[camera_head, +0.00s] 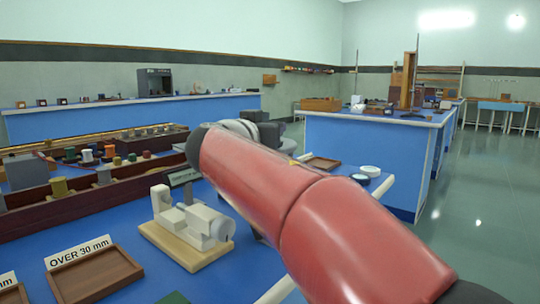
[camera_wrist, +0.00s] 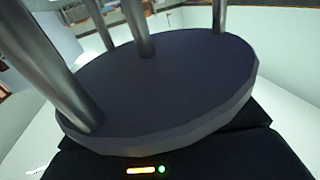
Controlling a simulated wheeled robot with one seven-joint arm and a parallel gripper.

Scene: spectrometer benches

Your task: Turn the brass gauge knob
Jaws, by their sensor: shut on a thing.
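A cream-white bench device (camera_head: 208,225), perhaps the gauge, stands on a pale wooden base (camera_head: 190,252) on the near blue bench. It has a thick horizontal barrel facing right and an upright post at its left. I cannot make out a brass knob on it. My red arm crosses the head view just to the right of the device and hides the area behind it. My gripper and whatever it holds show in neither view.
A wooden tray (camera_head: 98,277) labelled "OVER 30 mm" lies at front left, with another label beside it. Behind is a long dark rack (camera_head: 95,210) with spools and cylinders. A small dark display (camera_head: 183,178) stands behind the device. Another blue bench (camera_head: 360,160) is to the right.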

